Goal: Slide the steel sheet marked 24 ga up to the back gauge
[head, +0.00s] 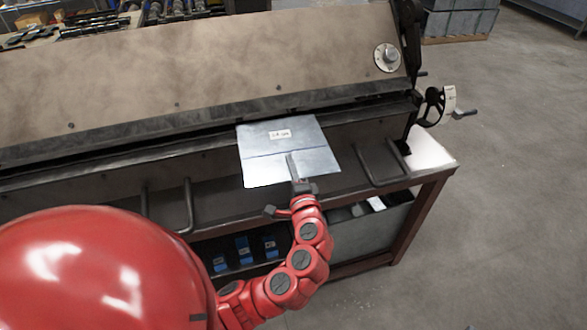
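The steel sheet (262,155) is a pale grey, roughly square plate with a small white label that seems to read 24 ga. It lies on the front of the long brake machine (180,80), with its far edge at the dark clamping bar (180,128). A line crosses the sheet's lower half. The back gauge is not visible.
Bent bar handles (382,163) stick out of the machine's front on both sides of the sheet. A handwheel (432,106) stands at its right end. Blue boxes (244,250) and a grey bin (372,235) sit below. The floor at the right is clear.

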